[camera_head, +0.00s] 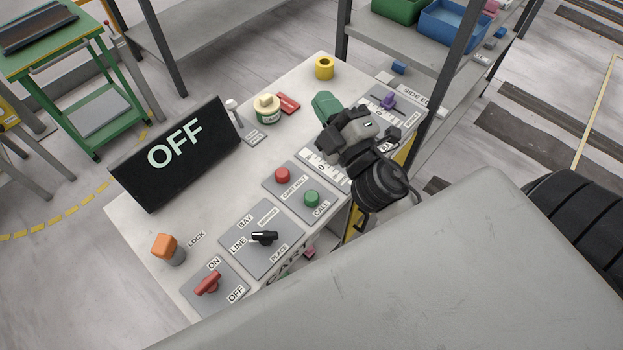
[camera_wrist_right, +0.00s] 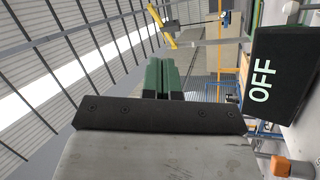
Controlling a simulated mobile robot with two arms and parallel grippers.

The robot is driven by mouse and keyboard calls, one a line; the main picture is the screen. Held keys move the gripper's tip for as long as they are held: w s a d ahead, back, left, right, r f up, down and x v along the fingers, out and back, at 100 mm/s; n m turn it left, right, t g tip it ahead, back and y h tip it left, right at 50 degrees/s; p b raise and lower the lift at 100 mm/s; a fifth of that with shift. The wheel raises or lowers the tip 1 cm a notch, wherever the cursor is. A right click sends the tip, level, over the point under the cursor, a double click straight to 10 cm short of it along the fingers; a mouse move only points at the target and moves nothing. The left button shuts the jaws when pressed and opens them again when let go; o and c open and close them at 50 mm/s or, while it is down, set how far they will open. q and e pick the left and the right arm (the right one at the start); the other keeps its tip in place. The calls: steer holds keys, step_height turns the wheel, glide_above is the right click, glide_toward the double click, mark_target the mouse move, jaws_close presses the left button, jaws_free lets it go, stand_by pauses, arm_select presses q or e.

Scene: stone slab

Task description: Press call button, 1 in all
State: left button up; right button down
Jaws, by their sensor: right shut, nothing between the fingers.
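The call button is a green round button (camera_head: 312,198) on a grey plate marked CALL, on the slab's front part. A red round button (camera_head: 282,175) sits on the same plate, farther back. My right gripper (camera_head: 325,104) is shut and empty, its green fingers pointing toward the back of the slab. It is above and behind the green button in the picture, apart from it. Its green fingers (camera_wrist_right: 161,77) also show pressed together in the right wrist view, where no button is visible. My left gripper is not in view.
A black sign reading OFF (camera_head: 180,150) stands at the slab's left; it also shows in the wrist view (camera_wrist_right: 262,80). An orange knob (camera_head: 164,246), black selector (camera_head: 264,237), red switch (camera_head: 208,284), purple-handled control (camera_head: 388,101) and yellow ring (camera_head: 325,67) are around the slab (camera_head: 215,195).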

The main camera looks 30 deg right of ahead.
steer(key=a+f+n+g+y, duration=0.2)
steer(key=a+n+g+y, duration=0.8)
steer(key=n, duration=0.8)
steer(key=s+d+f+n+g+h, duration=0.1)
steer(key=d+f+n+g+h, duration=0.2)
steer(key=f, duration=0.8)
steer(key=shift+d+f+n+g+h, duration=0.2)
steer(key=shift+d+n+g+h, duration=0.1)
steer(key=shift+d+n+g, duration=1.45)
steer(key=shift+s+d+m, duration=0.1)
steer(key=shift+d+m, duration=0.15)
steer(key=shift+m, duration=0.1)
steer(key=shift+f, duration=0.1)
steer(key=b, duration=0.7)
glide_above(313, 194)
step_height(313, 194, down, 8)
steer(key=shift+r, duration=0.1)
steer(key=shift+f, duration=0.4)
